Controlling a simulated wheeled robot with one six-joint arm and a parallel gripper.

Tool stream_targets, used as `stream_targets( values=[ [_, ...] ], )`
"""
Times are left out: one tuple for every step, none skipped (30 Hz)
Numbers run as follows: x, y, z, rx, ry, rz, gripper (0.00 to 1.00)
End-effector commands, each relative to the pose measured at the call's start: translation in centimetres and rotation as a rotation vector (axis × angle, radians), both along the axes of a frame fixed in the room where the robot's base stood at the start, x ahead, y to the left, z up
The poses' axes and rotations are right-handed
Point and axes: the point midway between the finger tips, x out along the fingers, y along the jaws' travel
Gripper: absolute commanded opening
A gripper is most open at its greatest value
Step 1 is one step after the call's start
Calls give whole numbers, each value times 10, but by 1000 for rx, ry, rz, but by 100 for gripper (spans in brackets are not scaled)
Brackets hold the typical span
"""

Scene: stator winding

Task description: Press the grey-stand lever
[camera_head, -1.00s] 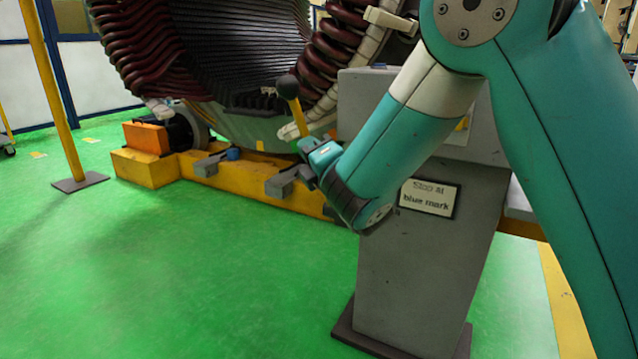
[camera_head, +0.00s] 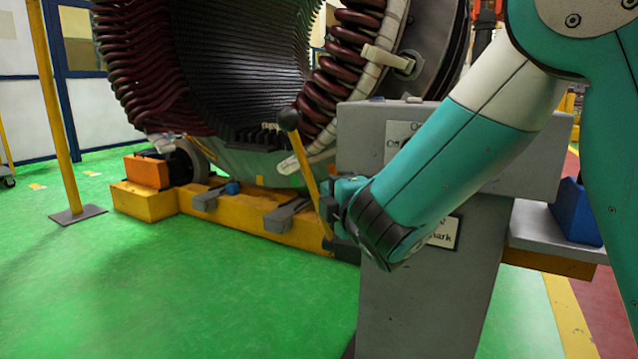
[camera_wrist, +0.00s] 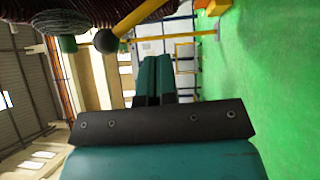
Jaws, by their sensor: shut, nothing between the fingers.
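The lever is a yellow rod (camera_head: 308,165) with a black ball knob (camera_head: 288,119), leaning up to the left beside the grey stand (camera_head: 425,290). In the wrist view the knob (camera_wrist: 106,40) and rod (camera_wrist: 136,18) show at the top, left of and above the fingertips. My gripper (camera_head: 328,207) is beside the lower rod in the head view, below the knob. Its two teal and black fingers (camera_wrist: 153,76) lie together in the wrist view, with nothing between them. I cannot tell whether they touch the rod. My forearm hides part of the stand and its signs.
The large stator (camera_head: 240,70) with dark red coils stands behind the lever on a yellow base (camera_head: 255,222). A yellow post (camera_head: 58,120) is at the left. A blue bin (camera_head: 574,212) is at the right. The green floor (camera_head: 170,295) at front left is clear.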

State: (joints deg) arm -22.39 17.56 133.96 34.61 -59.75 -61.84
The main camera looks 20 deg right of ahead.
Motion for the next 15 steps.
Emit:
stream_targets(
  values=[
    [-7,-7,7,130,100,-30,0],
    [-13,-10,4,221,177,-51,0],
    [-23,-11,-1,347,288,-76,0],
    [-32,-10,-4,439,375,-96,0],
    [-43,-7,-8,526,463,-115,0],
    [-60,-2,-12,635,582,-142,0],
    [-74,2,-15,711,672,-163,0],
    [-90,8,-17,779,763,-185,0],
    [-113,16,-18,858,884,-215,0],
    [-130,21,-18,908,973,-241,0],
    [-148,27,-18,948,1060,-266,0],
    [-172,34,-15,990,1167,-301,0],
    [-190,38,-14,1010,1245,-327,0],
    [-207,41,-11,1025,1314,-354,0],
    [-229,45,-8,1034,1398,-389,0]
  ],
)
